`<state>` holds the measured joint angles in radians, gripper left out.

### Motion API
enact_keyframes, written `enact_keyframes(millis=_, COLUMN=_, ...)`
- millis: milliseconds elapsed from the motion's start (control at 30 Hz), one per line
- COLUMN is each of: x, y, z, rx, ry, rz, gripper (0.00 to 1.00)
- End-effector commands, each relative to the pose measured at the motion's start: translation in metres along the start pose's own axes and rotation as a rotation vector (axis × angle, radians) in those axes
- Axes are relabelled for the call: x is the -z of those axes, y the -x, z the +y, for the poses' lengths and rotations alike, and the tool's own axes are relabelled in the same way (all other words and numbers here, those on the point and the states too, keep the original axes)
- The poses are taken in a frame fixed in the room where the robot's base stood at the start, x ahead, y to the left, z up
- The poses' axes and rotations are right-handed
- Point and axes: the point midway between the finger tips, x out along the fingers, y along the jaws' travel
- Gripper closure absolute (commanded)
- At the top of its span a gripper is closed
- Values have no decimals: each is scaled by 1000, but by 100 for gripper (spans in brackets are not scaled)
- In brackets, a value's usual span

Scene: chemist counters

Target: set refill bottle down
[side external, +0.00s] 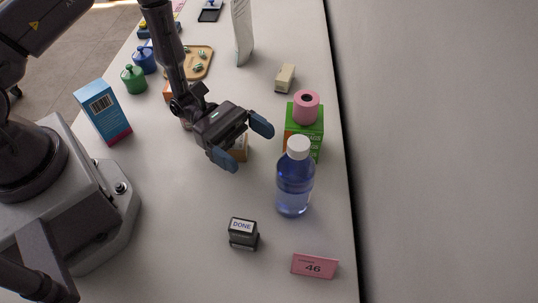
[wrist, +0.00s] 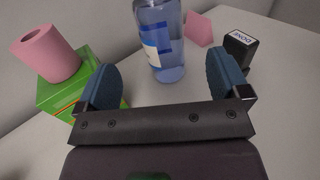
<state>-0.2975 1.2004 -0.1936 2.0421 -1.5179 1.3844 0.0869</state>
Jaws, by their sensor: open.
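The refill bottle (side external: 294,182) is clear blue with a white cap and stands upright on the counter (side external: 190,215). In the wrist view the bottle (wrist: 158,42) stands ahead of my gripper, with its top cut off by the frame edge. My gripper (side external: 247,146) is open, its two blue fingertips spread wide apart. It is up and left of the bottle in the side external view, with a clear gap between them. In the wrist view nothing is held between the fingertips (wrist: 166,85).
A green box (side external: 304,127) with a pink roll (side external: 306,103) on it stands close behind the bottle. A DONE stamp (side external: 243,233) and a pink 46 card (side external: 314,265) are in front. A blue-and-pink box (side external: 103,112) stands at left. The counter's wall-side edge is right of the bottle.

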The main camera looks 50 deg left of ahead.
Motion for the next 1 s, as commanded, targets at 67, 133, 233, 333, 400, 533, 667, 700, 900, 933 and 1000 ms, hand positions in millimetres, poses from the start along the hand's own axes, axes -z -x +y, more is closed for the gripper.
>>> enact_keyframes(millis=67, x=0, y=8, z=0, rx=-2, ry=1, rz=-1, gripper=6)
enact_keyframes(millis=133, x=0, y=12, z=0, rx=-1, ry=1, rz=-1, gripper=6)
enact_keyframes(millis=233, x=0, y=15, z=0, rx=0, ry=1, rz=-1, gripper=6)
enact_keyframes(millis=333, x=-4, y=15, z=0, rx=14, ry=-13, rz=6, gripper=6)
enact_keyframes(millis=400, x=-12, y=15, z=-1, rx=48, ry=-47, rz=22, gripper=6)
enact_keyframes(millis=533, x=-45, y=18, z=-6, rx=192, ry=-189, rz=100, gripper=6)
enact_keyframes(millis=667, x=-86, y=26, z=-20, rx=388, ry=-392, rz=233, gripper=6)
enact_keyframes(millis=700, x=-96, y=30, z=-26, rx=445, ry=-454, rz=278, gripper=6)
enact_keyframes(millis=900, x=-146, y=56, z=-48, rx=692, ry=-775, rz=528, gripper=6)
enact_keyframes(millis=933, x=-152, y=61, z=-52, rx=724, ry=-824, rz=569, gripper=6)
enact_keyframes(millis=1000, x=-168, y=72, z=-58, rx=793, ry=-939, rz=666, gripper=6)
